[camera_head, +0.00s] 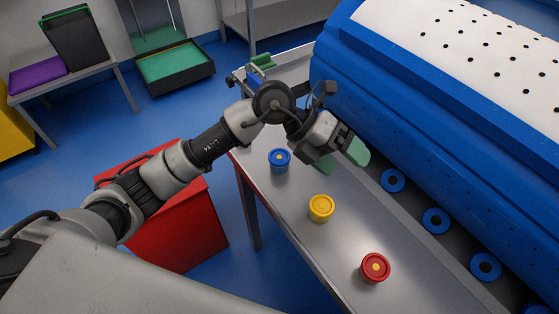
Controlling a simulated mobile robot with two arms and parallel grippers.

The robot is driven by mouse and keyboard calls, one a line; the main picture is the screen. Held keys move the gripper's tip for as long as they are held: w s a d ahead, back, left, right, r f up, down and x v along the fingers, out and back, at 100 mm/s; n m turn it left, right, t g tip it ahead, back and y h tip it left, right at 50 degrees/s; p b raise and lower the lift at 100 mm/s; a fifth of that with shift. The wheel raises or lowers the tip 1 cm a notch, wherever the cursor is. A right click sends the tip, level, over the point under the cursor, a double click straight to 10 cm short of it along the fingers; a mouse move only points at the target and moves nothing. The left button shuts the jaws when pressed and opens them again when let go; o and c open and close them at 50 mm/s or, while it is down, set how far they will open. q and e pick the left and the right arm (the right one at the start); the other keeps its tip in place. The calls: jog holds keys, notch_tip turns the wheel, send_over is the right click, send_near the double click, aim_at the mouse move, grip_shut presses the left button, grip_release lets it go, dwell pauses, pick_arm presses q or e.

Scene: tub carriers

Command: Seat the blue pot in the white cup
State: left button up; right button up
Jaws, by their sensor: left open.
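The blue pot (279,161) stands upright on the metal bench, with a small yellow-orange spot on its top. My left gripper (340,158) reaches in over the bench. Its two green-padded fingers are apart with nothing seen between them. It is to the right of the blue pot and clear of it in the picture. I cannot make out a white cup in this view. My arm and gripper hide part of the bench. My right gripper is not in view.
A yellow pot (321,208) and a red pot (375,267) stand nearer on the metal bench (300,249). Several blue rings (436,221) line a dark strip beside the large blue machine (430,130). A red cabinet (182,232) is left of the bench.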

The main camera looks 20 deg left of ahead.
pick_arm(q)
jog(key=w+a+f+y, duration=0.2)
jog(key=w+a+y, duration=0.2)
jog(key=a+y, duration=0.3)
jog(key=n+t+y, duration=0.1)
jog(key=n+y, duration=0.1)
jog(key=y, duration=0.2)
send_over(279, 158)
jog(key=f, duration=0.2)
jog(key=a+f, duration=0.1)
jog(key=shift+w+f, duration=0.1)
jog(key=shift+f, duration=0.3)
jog(key=f, duration=0.2)
jog(key=f+p, duration=0.1)
jog(key=d+f, duration=0.1)
jog(key=f, duration=0.1)
jog(key=shift+f, duration=0.3)
jog(key=c, duration=1)
